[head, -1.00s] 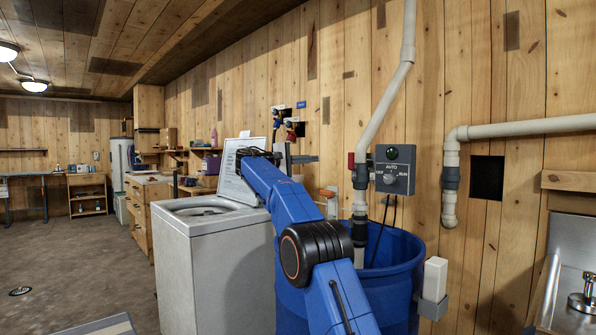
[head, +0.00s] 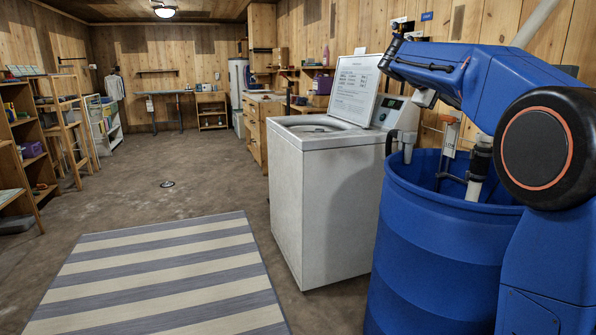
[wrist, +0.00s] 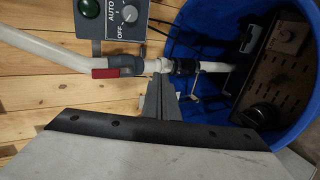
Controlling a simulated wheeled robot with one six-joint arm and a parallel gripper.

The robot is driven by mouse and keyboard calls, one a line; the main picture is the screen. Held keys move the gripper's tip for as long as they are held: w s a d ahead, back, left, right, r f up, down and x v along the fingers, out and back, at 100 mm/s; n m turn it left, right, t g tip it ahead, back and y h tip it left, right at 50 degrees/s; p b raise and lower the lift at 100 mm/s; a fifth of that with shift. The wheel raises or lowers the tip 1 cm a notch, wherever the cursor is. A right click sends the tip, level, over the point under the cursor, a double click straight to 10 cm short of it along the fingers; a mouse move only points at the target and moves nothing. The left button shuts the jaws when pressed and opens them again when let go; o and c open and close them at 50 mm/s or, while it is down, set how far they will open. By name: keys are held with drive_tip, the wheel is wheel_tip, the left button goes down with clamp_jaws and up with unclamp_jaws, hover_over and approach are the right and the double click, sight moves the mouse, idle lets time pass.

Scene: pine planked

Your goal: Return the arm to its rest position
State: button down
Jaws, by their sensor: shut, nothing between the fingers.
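My blue arm (head: 475,78) reaches from the right side of the head view toward the left, above a blue barrel (head: 425,235). Beyond the fingers are a white pipe (wrist: 55,48) with a red valve handle (wrist: 112,72) and the barrel's open top (wrist: 200,30). I cannot tell whether the fingers touch anything there. A grey control box (wrist: 115,18) marked AUTO and OFF, with a green lamp, is at the top.
A white washing machine (head: 315,195) with its lid up stands left of the barrel. A striped rug (head: 165,275) lies on the floor. The open floor (head: 200,190) behind it is mostly clear. Wooden shelves (head: 25,150) line the left side.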

drive_tip(key=s+a+f+m+y, duration=0.1)
drive_tip(key=s+a+f+y, duration=0.3)
drive_tip(key=s+f, duration=0.8)
drive_tip(key=s+a+f+m+y, duration=0.1)
drive_tip(key=s+a+f+y, duration=0.3)
drive_tip(key=s+a+f, duration=0.4)
drive_tip(key=s+a+f+m+y, duration=0.2)
drive_tip(key=s+a+f+y, duration=0.2)
drive_tip(key=s+f, duration=1.3)
drive_tip(key=s+a, duration=0.1)
drive_tip(key=s, duration=0.9)
drive_tip(key=shift+s+a+f, duration=0.3)
drive_tip(key=shift+s+a, duration=0.05)
drive_tip(key=shift+a, duration=0.05)
